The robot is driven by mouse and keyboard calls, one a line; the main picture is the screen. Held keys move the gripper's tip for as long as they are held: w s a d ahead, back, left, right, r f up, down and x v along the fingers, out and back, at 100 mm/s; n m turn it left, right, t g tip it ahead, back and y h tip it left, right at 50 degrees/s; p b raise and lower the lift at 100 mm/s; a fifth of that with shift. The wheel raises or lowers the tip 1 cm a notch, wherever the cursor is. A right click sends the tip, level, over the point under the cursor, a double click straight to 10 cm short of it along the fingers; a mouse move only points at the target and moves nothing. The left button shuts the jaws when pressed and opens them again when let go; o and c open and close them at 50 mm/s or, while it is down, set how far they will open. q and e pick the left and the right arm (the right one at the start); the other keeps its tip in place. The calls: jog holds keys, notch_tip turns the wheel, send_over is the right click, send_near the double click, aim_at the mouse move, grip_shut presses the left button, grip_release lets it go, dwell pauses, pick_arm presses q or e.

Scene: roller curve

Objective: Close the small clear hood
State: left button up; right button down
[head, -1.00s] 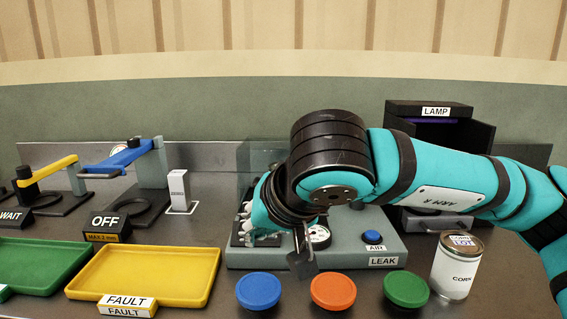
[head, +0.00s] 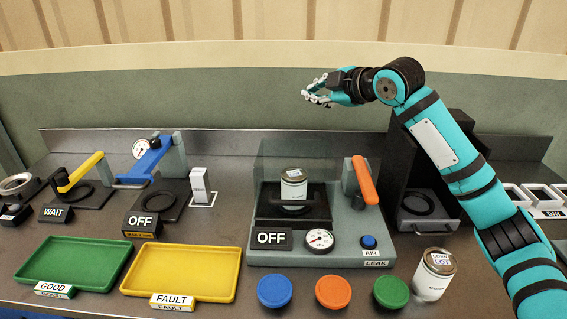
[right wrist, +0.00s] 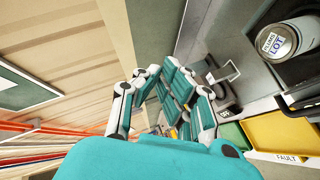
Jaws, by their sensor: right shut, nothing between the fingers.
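The small clear hood (head: 268,160) looks like a faint transparent panel standing raised at the back of the grey leak tester (head: 345,240). Its edges are hard to make out. A white labelled can (head: 293,190) stands upright in the tester's black seat; it also shows in the right wrist view (right wrist: 277,42). My right gripper (head: 308,92) is up above and behind the tester, in front of the wall, shut and empty, apart from the hood. Its fingers show in the right wrist view (right wrist: 165,100). My left gripper is out of view.
An orange lever (head: 364,180) stands at the tester's right, with a gauge (head: 319,240) and blue AIR button (head: 368,242) in front. Blue, orange and green buttons and a loose can (head: 435,275) line the front. Green and yellow trays (head: 190,272) lie left; the dark lamp box (head: 430,165) stands right.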

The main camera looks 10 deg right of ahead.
jog(key=s+f+m+g+y+p, duration=0.2)
jog(key=s+f+g, duration=0.4)
jog(key=g+y+p, duration=0.1)
jog(key=g+p, duration=0.3)
jog(key=p, duration=0.1)
send_over(290, 188)
jog(key=s+a, duration=0.1)
jog(key=s, duration=0.3)
jog(key=f, duration=0.9)
jog(key=shift+s+a, duration=0.1)
jog(key=shift+a, duration=0.1)
notch_tip(290, 188, down, 2)
jog(key=shift+d+f+p, duration=0.1)
jog(key=shift+f+p, duration=0.1)
jog(key=shift+p, duration=0.25)
jog(key=shift+d+f, duration=0.1)
jog(key=shift+f, duration=0.5)
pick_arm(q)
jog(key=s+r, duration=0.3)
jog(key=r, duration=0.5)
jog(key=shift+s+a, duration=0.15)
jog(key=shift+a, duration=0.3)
pick_arm(e)
jog(key=shift+f, duration=0.1)
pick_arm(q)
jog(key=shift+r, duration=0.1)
